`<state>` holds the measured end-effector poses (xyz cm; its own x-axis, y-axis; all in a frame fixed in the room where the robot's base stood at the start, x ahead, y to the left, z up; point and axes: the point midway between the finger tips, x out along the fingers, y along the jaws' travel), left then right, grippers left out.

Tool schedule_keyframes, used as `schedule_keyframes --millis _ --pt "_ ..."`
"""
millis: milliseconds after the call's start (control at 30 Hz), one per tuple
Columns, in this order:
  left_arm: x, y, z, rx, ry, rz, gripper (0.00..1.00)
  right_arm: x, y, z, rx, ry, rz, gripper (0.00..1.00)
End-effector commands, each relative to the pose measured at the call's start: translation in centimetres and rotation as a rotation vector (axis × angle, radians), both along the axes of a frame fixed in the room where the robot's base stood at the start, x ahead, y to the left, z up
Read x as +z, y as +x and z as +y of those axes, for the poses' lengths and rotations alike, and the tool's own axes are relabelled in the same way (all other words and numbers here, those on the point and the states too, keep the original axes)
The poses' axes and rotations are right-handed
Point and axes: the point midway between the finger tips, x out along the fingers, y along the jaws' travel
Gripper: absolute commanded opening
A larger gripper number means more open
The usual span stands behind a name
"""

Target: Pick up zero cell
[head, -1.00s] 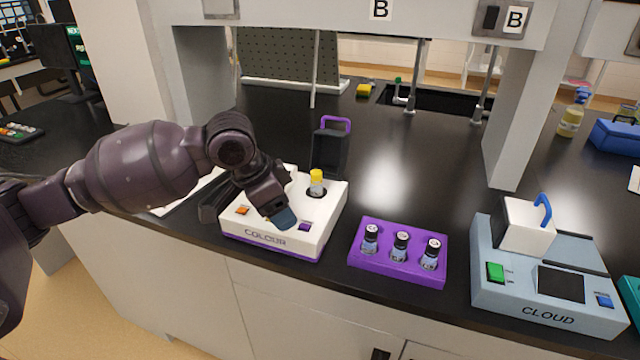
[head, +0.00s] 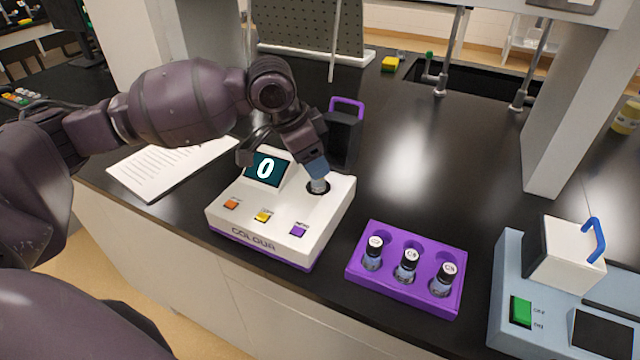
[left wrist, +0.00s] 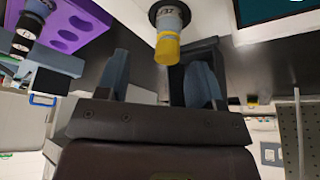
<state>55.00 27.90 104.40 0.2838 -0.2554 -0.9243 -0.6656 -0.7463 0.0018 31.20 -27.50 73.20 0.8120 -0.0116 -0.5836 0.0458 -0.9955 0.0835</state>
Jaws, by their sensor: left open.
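The zero cell (head: 318,186), a small vial with a yellow cap, stands in the round well of the white COLOUR meter (head: 270,222). In the left wrist view the cell (left wrist: 167,42) shows its yellow cap and part of a label. My left gripper (head: 316,166) is open above the well, and its finger hides the yellow cap in the head view. In the left wrist view the gripper (left wrist: 160,82) has one finger to each side, with the cap ahead of the gap between them. Whether the fingers touch the cap cannot be told. My right gripper is not in view.
The meter's screen (head: 265,169) reads 0. Its black lid (head: 342,138) with a purple handle stands open behind the well. A purple rack (head: 404,292) with three vials is to the right, then the CLOUD meter (head: 508,275). A paper sheet (head: 165,168) lies left.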

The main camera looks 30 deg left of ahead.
Motion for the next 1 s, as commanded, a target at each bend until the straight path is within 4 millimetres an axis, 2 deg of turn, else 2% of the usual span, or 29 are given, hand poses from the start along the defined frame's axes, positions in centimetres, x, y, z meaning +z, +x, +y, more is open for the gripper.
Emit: schedule_keyframes --millis 33,233,533,833,1000 --pt "-0.6 0.2 -0.1 0.001 0.000 0.002 0.61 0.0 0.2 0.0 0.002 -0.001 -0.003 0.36" --pt "-1.5 0.6 -0.2 0.001 0.000 0.001 0.61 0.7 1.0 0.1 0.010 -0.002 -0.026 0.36" --pt "-5.3 1.9 -0.7 0.000 0.000 0.004 0.61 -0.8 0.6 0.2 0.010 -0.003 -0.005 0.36" --pt "-5.6 2.2 -0.8 0.001 0.001 -0.002 0.61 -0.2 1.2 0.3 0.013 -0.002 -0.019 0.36" --pt "-5.6 2.1 -0.8 0.001 0.001 -0.001 0.37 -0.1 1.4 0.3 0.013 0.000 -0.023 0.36"
